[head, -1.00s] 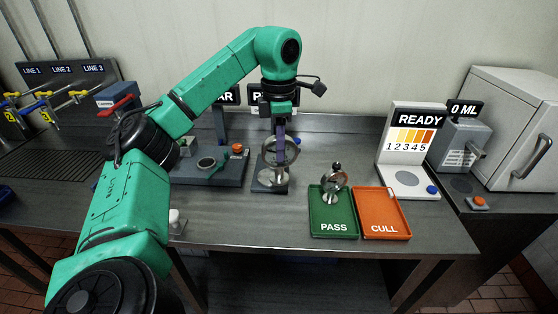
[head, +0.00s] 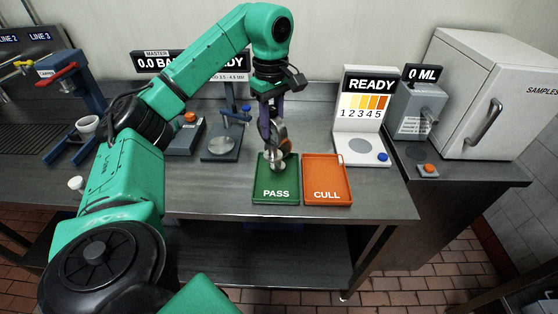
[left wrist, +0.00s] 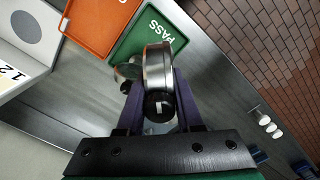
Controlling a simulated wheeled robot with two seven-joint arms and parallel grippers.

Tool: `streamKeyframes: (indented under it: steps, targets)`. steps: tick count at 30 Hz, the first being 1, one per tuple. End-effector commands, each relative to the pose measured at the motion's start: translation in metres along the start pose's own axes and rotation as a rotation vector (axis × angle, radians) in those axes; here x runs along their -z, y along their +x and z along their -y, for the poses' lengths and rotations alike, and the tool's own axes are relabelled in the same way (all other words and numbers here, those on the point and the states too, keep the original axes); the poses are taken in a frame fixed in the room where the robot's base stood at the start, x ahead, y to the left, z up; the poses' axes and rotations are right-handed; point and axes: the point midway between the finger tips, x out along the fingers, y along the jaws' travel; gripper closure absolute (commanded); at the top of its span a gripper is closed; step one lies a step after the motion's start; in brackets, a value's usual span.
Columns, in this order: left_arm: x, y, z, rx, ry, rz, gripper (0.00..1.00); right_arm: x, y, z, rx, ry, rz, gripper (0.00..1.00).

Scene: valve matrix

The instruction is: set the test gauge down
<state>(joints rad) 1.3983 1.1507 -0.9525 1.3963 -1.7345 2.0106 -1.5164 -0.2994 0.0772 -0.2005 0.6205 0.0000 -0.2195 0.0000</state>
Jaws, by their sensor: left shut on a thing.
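The test gauge, a round silver body with a dark end, is held between the purple fingers of my left gripper (head: 271,128). In the left wrist view the gauge (left wrist: 157,66) sits between the fingers of the gripper (left wrist: 158,100). It is over the green PASS tray (head: 276,194), near its back half; I cannot tell whether it touches the tray. Another silver metal piece (left wrist: 128,72) shows beside it in the left wrist view, partly hidden by the held gauge. In the head view the two overlap. My right gripper is out of view.
The orange CULL tray (head: 327,184) is empty, right of the PASS tray. The READY colour-chart stand (head: 370,146) is behind it. A stand with a round plate (head: 222,147) is to the left. The grey dispenser (head: 420,112) and white cabinet (head: 492,95) are at right.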

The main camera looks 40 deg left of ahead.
Motion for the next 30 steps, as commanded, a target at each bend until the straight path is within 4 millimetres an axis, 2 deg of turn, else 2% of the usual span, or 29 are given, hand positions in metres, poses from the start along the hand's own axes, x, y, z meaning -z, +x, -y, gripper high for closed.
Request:
streamKeyframes:
  steps: [1, 4, 7, 9, 12, 17, 26, 27, 29, 30]
  targets:
    - [-0.002, 0.032, 0.000, 0.003, 0.004, 0.003, 1.00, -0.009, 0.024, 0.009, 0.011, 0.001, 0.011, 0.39]
    - [-0.002, 0.064, 0.000, 0.003, 0.002, 0.003, 1.00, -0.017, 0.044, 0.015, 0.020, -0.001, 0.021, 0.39]
    - [-0.002, 0.085, 0.000, 0.002, 0.002, 0.002, 1.00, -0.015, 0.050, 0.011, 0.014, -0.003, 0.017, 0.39]
    - [-0.001, 0.087, 0.000, 0.001, 0.001, 0.000, 1.00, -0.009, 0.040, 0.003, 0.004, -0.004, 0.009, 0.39]
    - [-0.001, 0.103, 0.001, 0.001, 0.001, 0.000, 1.00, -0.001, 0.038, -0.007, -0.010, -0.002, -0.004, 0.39]
    - [-0.001, 0.128, 0.000, 0.000, 0.000, 0.001, 1.00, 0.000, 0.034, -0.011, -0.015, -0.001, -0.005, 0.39]
    - [-0.001, 0.132, -0.001, -0.003, 0.001, 0.001, 1.00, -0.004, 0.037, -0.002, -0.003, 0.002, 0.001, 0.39]
    - [-0.001, 0.133, 0.000, -0.001, 0.001, 0.001, 0.61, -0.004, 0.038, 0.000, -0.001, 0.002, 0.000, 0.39]
    - [-0.001, 0.132, -0.001, -0.002, 0.001, 0.001, 0.39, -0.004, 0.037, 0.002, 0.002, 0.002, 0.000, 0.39]
    - [-0.001, 0.132, -0.001, -0.002, 0.000, 0.001, 0.35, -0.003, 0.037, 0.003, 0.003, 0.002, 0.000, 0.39]
